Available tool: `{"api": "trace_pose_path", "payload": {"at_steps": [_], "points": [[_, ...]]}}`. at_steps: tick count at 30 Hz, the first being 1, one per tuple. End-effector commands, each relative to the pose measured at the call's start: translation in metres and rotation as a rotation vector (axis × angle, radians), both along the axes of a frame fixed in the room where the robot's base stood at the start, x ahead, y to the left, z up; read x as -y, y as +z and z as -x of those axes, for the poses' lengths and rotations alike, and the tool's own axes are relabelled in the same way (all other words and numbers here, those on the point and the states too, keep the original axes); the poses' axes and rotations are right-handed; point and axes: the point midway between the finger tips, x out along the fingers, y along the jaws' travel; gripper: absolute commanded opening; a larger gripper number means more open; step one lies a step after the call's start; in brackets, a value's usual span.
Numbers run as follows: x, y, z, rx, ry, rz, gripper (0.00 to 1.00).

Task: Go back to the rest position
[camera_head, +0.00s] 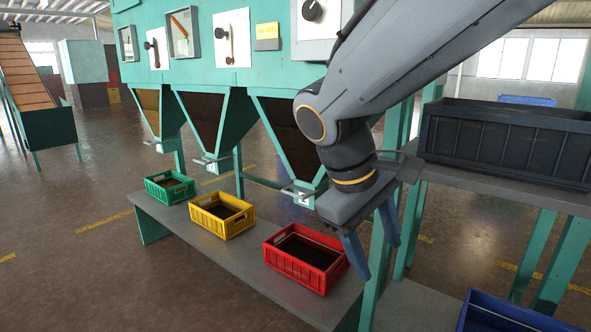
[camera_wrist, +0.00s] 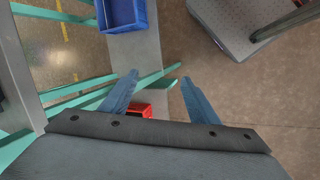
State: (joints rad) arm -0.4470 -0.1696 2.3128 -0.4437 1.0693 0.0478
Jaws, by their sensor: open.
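My gripper (camera_head: 372,256) hangs in front of the sorter's right leg in the head view, to the right of the red crate. Its two blue fingers are apart with nothing between them. In the wrist view my gripper (camera_wrist: 160,82) also shows open and empty, pointing down over the floor and the bench edge. My arm reaches in from the upper right of the head view.
Red (camera_head: 305,258), yellow (camera_head: 222,214) and green (camera_head: 170,187) crates with dark contents stand on a low grey bench (camera_head: 165,220) beneath the green sorter (camera_head: 185,75). A black crate (camera_head: 505,140) sits on a shelf at right. A blue crate (camera_head: 500,318) is lower right.

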Motion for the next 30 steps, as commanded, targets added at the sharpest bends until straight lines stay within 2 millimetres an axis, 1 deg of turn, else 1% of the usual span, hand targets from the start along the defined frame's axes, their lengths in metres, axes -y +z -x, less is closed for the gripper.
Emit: {"api": "trace_pose_path", "payload": {"at_steps": [1,4,6,9,13,15,23,30], "points": [[0.005,-0.017,0.014,-0.024,-0.065,-0.064,0.55],[0.004,-0.044,0.036,-0.055,-0.179,-0.183,0.55],[0.003,-0.058,0.048,-0.066,-0.253,-0.254,0.55],[0.0,-0.074,0.061,-0.069,-0.357,-0.341,0.55],[-0.002,-0.091,0.075,-0.063,-0.489,-0.441,0.55],[0.0,-0.081,0.073,-0.061,-0.492,-0.436,0.55],[0.016,-0.061,0.073,-0.051,-0.531,-0.422,0.55],[0.039,-0.035,0.076,-0.039,-0.585,-0.407,0.55]]}}
